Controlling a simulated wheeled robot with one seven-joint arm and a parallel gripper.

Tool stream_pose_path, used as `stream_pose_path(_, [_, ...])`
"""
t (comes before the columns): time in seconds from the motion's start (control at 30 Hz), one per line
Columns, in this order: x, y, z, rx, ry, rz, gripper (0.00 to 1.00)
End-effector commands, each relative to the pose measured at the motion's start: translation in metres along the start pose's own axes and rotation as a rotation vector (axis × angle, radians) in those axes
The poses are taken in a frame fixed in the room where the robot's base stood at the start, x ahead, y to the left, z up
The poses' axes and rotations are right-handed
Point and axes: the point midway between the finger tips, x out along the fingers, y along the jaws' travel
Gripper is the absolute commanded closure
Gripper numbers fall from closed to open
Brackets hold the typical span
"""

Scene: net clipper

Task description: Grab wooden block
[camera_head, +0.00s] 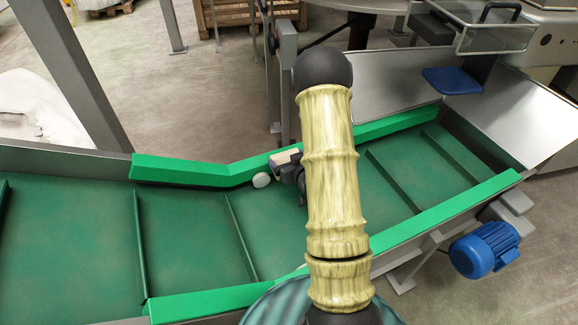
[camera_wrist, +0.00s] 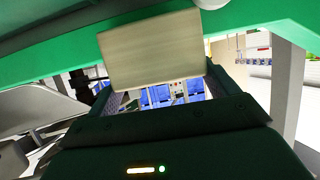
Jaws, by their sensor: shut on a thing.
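A pale wooden block (camera_head: 285,157) is at the far green side rail of the conveyor in the head view. My gripper (camera_head: 292,168) is shut on it, partly hidden behind my arm. In the wrist view the block (camera_wrist: 152,48) shows close up as a light tan, box-like shape between the two dark fingers of my gripper (camera_wrist: 168,86). A green rail is right behind it there. I cannot tell whether the block still touches the rail.
The green conveyor belt (camera_head: 188,235) with raised cross-ribs runs below my arm between green rails (camera_head: 190,171). A small white round thing (camera_head: 261,180) is beside the block. A grey post (camera_head: 288,85) stands behind. A blue motor (camera_head: 484,249) is at right.

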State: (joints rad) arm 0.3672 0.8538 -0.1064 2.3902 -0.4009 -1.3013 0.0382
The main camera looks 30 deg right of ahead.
Motion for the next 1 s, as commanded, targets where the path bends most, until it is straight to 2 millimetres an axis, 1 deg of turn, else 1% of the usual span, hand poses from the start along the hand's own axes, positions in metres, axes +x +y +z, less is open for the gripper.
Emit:
stream_pose_path(0.03, [-0.006, 0.0, -0.016, -0.001, 0.005, 0.0, 0.4])
stream_pose_path(0.27, [-0.019, 0.0, -0.047, -0.001, 0.003, 0.0, 0.4])
stream_pose_path(0.33, [-0.026, -0.002, -0.039, 0.002, -0.004, 0.0, 0.4])
stream_pose_path(0.47, [-0.042, -0.005, -0.032, 0.002, -0.004, 0.001, 0.4])
stream_pose_path(0.5, [-0.046, -0.007, -0.032, 0.002, -0.003, 0.001, 0.4])
stream_pose_path(0.67, [-0.056, -0.009, -0.03, 0.001, -0.004, -0.001, 0.4])
stream_pose_path(0.83, [-0.072, -0.013, -0.026, 0.003, -0.007, 0.0, 0.4])
stream_pose_path(1.0, [-0.08, -0.015, -0.023, 0.002, -0.006, -0.002, 0.4])
